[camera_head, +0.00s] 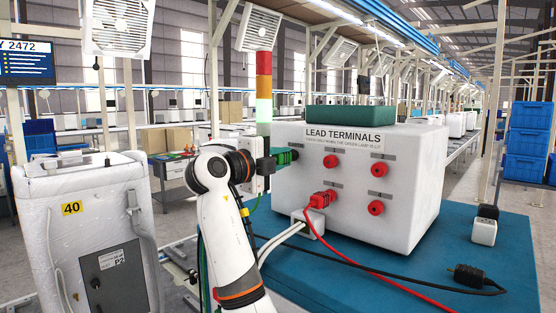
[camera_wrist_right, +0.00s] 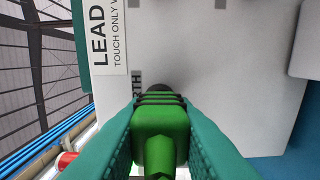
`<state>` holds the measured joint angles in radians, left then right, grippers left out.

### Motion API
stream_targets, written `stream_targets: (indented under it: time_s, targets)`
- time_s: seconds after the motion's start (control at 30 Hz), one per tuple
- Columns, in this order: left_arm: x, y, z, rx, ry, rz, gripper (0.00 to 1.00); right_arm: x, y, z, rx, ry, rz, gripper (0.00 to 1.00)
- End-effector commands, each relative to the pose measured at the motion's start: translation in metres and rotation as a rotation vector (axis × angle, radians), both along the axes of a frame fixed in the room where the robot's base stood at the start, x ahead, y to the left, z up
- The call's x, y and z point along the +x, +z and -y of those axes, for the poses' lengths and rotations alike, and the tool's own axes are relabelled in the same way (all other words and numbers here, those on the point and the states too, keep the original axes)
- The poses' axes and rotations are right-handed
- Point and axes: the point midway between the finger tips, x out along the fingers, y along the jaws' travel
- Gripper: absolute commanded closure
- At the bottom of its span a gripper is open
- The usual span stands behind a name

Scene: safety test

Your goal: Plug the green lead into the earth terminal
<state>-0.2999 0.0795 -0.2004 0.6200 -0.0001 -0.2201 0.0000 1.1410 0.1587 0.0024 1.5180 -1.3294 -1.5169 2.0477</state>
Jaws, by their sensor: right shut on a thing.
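The white terminal box (camera_head: 400,190) stands on a teal-topped table, labelled LEAD TERMINALS. My right gripper (camera_head: 284,157) is at its upper left, close to the front face. In the right wrist view its teal fingers (camera_wrist_right: 160,112) are shut on the green lead's plug (camera_wrist_right: 160,130), which points at the face. A dark round earth terminal (camera_wrist_right: 158,88) shows just beyond the plug's ribbed end, beside a partly hidden label ending in RTH. Whether the plug is seated or just short of it, I cannot tell. The left gripper is not in view.
A red plug (camera_head: 322,199) sits in the lower left terminal; other red terminals (camera_head: 377,168) are bare.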

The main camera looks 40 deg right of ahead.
Motion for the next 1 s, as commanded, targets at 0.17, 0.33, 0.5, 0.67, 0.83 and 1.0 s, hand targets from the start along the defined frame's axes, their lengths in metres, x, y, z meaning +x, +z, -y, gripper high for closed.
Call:
stream_targets:
  time_s: [0.17, 0.33, 0.5, 0.67, 0.83, 1.0]
  targets:
    - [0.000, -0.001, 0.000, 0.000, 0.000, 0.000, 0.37, 0.000, 0.000, 0.004, 0.000, 0.000, 0.000, 1.00]
    - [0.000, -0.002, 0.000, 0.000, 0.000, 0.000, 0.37, 0.000, 0.000, 0.008, -0.001, 0.000, 0.001, 1.00]
    - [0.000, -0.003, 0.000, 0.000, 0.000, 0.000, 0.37, 0.000, 0.001, 0.012, -0.002, -0.001, 0.002, 1.00]
    - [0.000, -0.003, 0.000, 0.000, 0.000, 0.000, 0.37, 0.000, 0.002, 0.013, -0.003, -0.001, 0.002, 1.00]
    - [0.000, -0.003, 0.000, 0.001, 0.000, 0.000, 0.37, 0.000, 0.002, 0.013, -0.003, -0.002, 0.003, 0.71]
    - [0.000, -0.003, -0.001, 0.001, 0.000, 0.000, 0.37, 0.000, 0.000, 0.014, 0.001, -0.004, 0.001, 0.52]
